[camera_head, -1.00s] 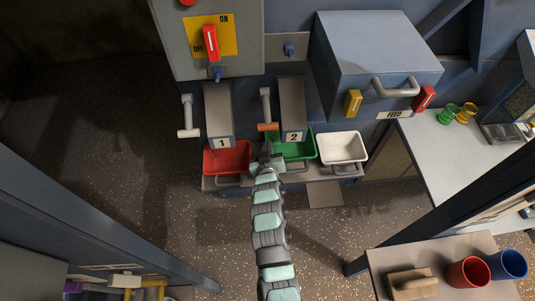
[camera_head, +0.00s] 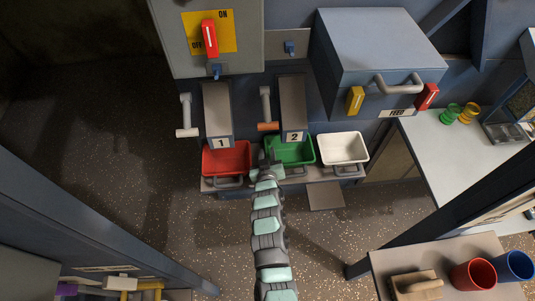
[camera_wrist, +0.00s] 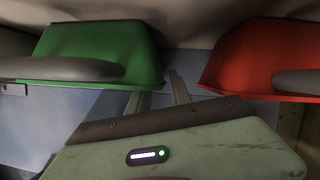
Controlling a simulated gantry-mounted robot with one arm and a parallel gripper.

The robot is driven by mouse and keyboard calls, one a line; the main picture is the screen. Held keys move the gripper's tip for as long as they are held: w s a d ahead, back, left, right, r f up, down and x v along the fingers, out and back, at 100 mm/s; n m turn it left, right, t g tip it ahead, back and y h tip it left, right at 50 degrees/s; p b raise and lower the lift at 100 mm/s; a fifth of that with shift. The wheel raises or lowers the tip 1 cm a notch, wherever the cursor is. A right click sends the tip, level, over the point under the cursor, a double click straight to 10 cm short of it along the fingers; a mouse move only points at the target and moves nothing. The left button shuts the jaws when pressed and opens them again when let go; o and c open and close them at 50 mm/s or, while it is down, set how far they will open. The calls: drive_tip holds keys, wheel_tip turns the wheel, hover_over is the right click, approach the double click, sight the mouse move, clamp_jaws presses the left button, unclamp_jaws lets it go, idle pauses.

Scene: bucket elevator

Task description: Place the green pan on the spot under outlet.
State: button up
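The green pan (camera_head: 292,149) sits on the grey ledge (camera_head: 325,172) below the outlet chute marked 2 (camera_head: 293,105), between the red and white pans. It looks upright. Its grey handle faces the front. My gripper (camera_head: 268,160) is at the pan's left front corner in the head view, in the gap toward the red pan. In the wrist view the green pan (camera_wrist: 100,48) is on the left, and my gripper's two fingers (camera_wrist: 160,92) stand apart with nothing seen between them. Contact with the pan cannot be told. The ledge beneath the pan is mostly hidden.
The red pan (camera_head: 227,158) sits left under chute 1 (camera_head: 217,115), close beside my gripper. The white pan (camera_head: 343,147) sits to the right. Lever handles (camera_head: 267,108) hang beside the chutes. A blue post (camera_head: 90,215) stands at left front. Floor before the ledge is clear.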

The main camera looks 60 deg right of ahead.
drive_tip(key=shift+f, duration=0.1)
drive_tip(key=p+v, duration=0.2)
drive_tip(key=v, duration=0.8)
drive_tip(key=shift+a+r, duration=0.2)
drive_tip(key=shift+a, duration=0.1)
drive_tip(key=shift+s, duration=0.1)
